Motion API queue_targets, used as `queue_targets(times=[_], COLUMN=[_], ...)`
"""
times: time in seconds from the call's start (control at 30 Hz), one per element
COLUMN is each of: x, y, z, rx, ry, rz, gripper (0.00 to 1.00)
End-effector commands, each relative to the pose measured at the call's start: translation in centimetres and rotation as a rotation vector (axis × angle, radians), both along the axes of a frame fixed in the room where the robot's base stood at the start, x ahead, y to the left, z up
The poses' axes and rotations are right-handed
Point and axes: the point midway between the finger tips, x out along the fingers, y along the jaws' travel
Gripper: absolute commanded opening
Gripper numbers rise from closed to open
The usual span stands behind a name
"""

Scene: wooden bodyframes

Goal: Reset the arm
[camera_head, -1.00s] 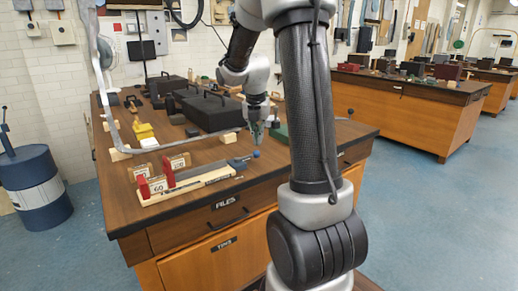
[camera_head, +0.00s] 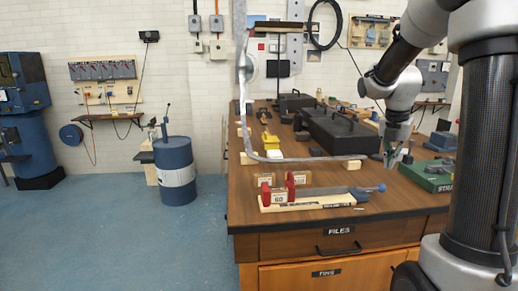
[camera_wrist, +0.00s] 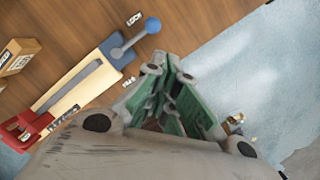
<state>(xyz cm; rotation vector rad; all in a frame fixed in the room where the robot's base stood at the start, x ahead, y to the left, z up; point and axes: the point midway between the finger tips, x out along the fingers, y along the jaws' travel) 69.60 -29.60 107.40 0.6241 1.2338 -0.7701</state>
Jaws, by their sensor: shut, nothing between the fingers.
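My gripper (camera_head: 393,158) hangs at the end of my arm over the right part of the wooden workbench (camera_head: 340,215), fingers pointing down. In the wrist view its green-padded fingers (camera_wrist: 173,68) come together, shut with nothing between them. My arm comes in from the right side of the head view, bent at the elbow. The gripper is right of the clamp on the light wooden board and apart from it.
A clamp with red jaws and a blue knob (camera_head: 335,190) lies near the bench's front edge. Black cases (camera_head: 340,132) stand behind, and a green box (camera_head: 428,175) is at the right. A blue drum (camera_head: 175,168) stands on open floor at the left.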

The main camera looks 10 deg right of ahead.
Motion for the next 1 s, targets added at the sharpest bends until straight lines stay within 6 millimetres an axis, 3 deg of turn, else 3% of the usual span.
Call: queue_targets(times=[0.17,0.27,0.47,0.7,0.83,1.0], x=[-0.6,-2.6,-8.3,-17.5,-21.4,-23.6], y=[0.3,1.0,4.1,10.1,12.6,14.1], z=[-0.4,-1.8,-1.2,1.5,2.3,3.5], rx=[0.059,0.112,0.202,0.370,0.485,0.610], ry=[-0.040,-0.045,-0.111,-0.231,-0.262,-0.298], rz=[-0.356,-0.700,-1.409,-2.147,-2.262,-2.187], gripper=[0.00,0.00,0.00,0.00,0.00,0.00])
